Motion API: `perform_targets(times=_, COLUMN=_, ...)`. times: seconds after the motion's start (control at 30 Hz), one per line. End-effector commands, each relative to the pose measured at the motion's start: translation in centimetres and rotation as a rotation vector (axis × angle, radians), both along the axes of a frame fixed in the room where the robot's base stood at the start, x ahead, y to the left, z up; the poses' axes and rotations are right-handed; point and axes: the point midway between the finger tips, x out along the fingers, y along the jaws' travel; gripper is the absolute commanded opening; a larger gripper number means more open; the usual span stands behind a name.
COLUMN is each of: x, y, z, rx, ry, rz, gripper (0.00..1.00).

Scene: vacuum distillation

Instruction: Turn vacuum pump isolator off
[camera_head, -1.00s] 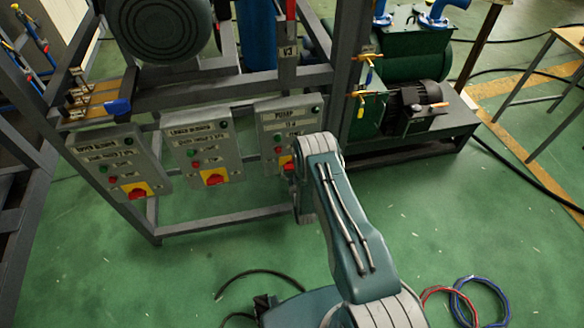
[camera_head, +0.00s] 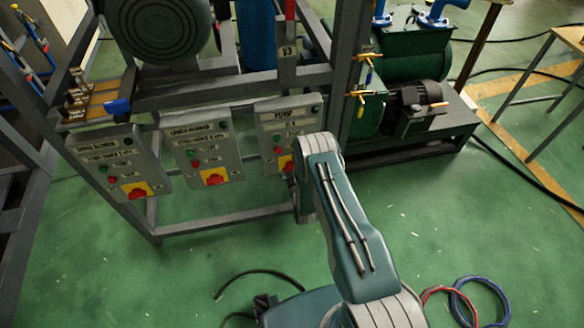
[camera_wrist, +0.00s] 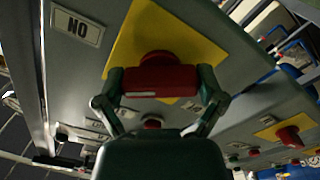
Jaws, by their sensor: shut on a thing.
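In the wrist view my gripper (camera_wrist: 160,86) is shut on the red rotary knob (camera_wrist: 152,77), with one finger at each end of its handle. The knob sits on a yellow plate (camera_wrist: 188,38) on a grey panel. A label (camera_wrist: 77,27) beside it reads "ON" upside down. In the head view the panel marked PUMP (camera_head: 290,112) is the rightmost of three. Its yellow and red switch (camera_head: 286,163) shows only in part behind my arm. My gripper is hidden there by my arm link.
Two similar panels, upper blower (camera_head: 112,150) and lower blower (camera_head: 198,140), hang to the left on the grey frame. Pipes with yellow-handled valves and a green pump with a black motor (camera_head: 415,95) stand right. Hoses (camera_head: 480,300) lie on otherwise open green floor.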

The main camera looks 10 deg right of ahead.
Motion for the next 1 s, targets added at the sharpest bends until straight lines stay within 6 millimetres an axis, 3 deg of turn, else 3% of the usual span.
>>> perform_targets(times=0.6, x=0.11, y=0.31, z=-0.03, rx=-0.583, ry=0.000, rz=0.009, gripper=0.41)
perform_targets(times=1.0, x=0.05, y=0.38, z=-0.14, rx=-0.872, ry=0.001, rz=0.012, gripper=0.41)
